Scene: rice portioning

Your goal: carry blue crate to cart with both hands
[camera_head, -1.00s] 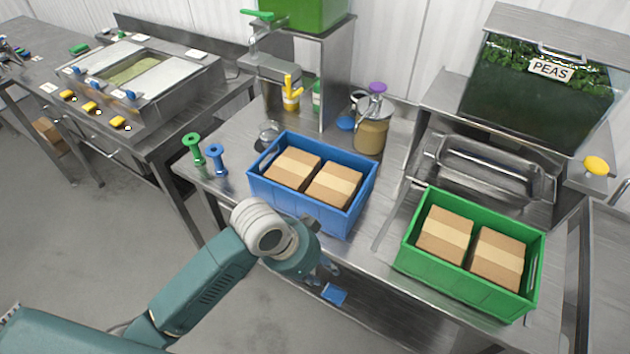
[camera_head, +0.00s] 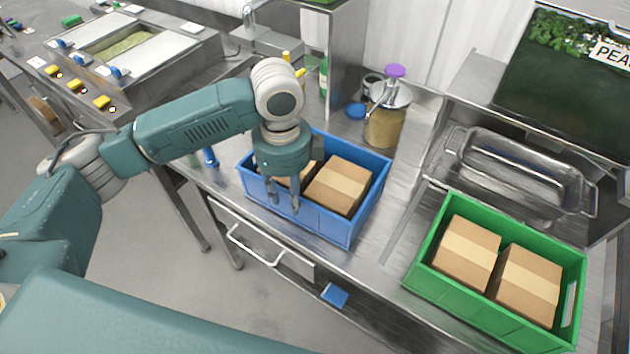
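The blue crate (camera_head: 325,222) stands on the steel table with two brown boxes (camera_head: 338,185) in it, one partly hidden by my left arm. My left gripper (camera_head: 284,207) comes down over the front left part of the crate, its fingers pointing down near the front wall. The fingers look apart, with nothing seen between them; I cannot tell if they touch the crate. My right gripper is not in view. I see no cart that I can make out.
A green crate (camera_head: 424,287) with two boxes stands to the right on the table. A jar with a purple-topped pump (camera_head: 385,125) stands behind the blue crate. A steel pan (camera_head: 520,170) lies behind the green crate. Open floor lies in front of the table.

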